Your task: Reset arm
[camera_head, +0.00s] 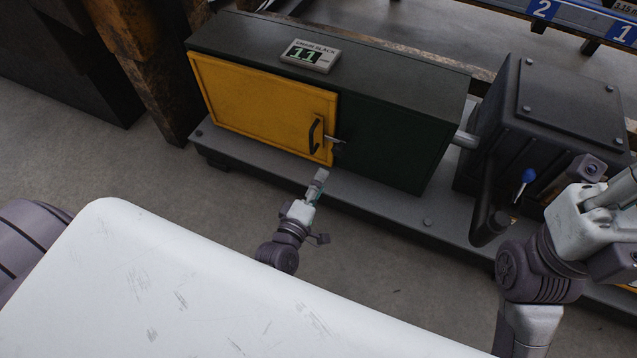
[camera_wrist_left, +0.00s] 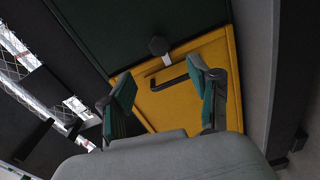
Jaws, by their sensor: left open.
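My left gripper (camera_head: 318,184) is open and empty, just in front of the low grey base of the machine. Its two green-padded fingers (camera_wrist_left: 163,88) stand apart in the left wrist view. Beyond them is the yellow door (camera_head: 255,110) with a black handle (camera_head: 314,135); the door also shows in the wrist view (camera_wrist_left: 183,106). A latch with a dark knob (camera_head: 338,146) sits at the door's edge and looks apart from the fingers. My right arm is at the right of the head view, but its fingers are not visible.
A dark green panel (camera_head: 390,145) adjoins the door. A display (camera_head: 311,55) reading 11 lies on the cabinet top. A dark machine block (camera_head: 560,95) and a blue-knobbed lever (camera_head: 527,176) stand at the right, close to my right arm. Grey floor (camera_head: 110,160) is clear at the left.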

